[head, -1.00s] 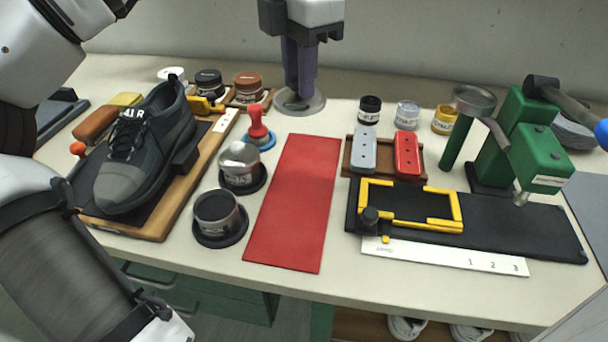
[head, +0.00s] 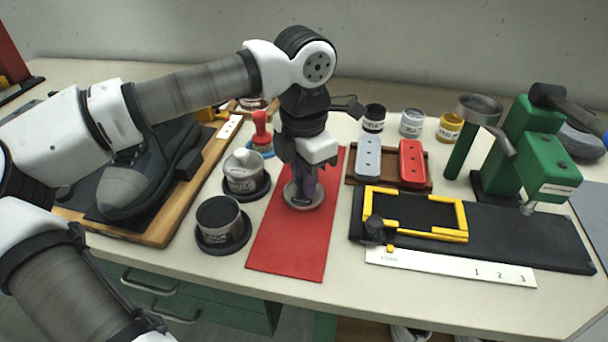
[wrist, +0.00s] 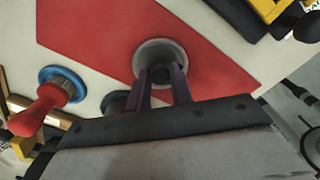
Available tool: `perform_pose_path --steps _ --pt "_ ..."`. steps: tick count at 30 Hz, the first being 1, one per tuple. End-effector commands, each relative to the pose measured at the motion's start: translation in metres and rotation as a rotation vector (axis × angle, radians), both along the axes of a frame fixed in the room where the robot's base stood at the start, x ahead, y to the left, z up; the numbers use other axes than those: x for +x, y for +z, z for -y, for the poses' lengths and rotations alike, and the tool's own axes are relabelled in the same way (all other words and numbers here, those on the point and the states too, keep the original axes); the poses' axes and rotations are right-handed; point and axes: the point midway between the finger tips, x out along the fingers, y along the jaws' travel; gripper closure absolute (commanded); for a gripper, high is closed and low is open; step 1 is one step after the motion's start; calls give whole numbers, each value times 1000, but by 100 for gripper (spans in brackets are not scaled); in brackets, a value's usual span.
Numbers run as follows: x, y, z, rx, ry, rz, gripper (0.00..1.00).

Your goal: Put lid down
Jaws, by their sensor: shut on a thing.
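A round grey metal lid (head: 302,199) is over the red mat (head: 285,248), around its middle. My gripper (head: 305,182), with its purple fingers, points down and is shut on the lid's dark central knob. In the wrist view the lid (wrist: 151,49) lies flat between the fingertips (wrist: 164,76), with the red mat (wrist: 85,30) around and below it. I cannot tell whether the lid touches the mat or hangs just above it.
Left of the mat stand an open tin of black polish (head: 220,213) and a silver-topped tin (head: 243,167). A red-handled stamp (head: 261,128) stands behind them. A yellow frame (head: 463,222) is at the right. The mat's near part is clear.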

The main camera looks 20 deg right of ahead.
Motion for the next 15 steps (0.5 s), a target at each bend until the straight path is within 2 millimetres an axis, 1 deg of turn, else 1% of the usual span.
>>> perform_pose_path --steps 7,11,12,15 --pt "0 -2 0 -1 0 0 100" --pt "0 -6 0 -1 0 0 100" --pt "0 -5 0 -1 0 0 74" --pt "0 -4 0 -1 0 0 61"
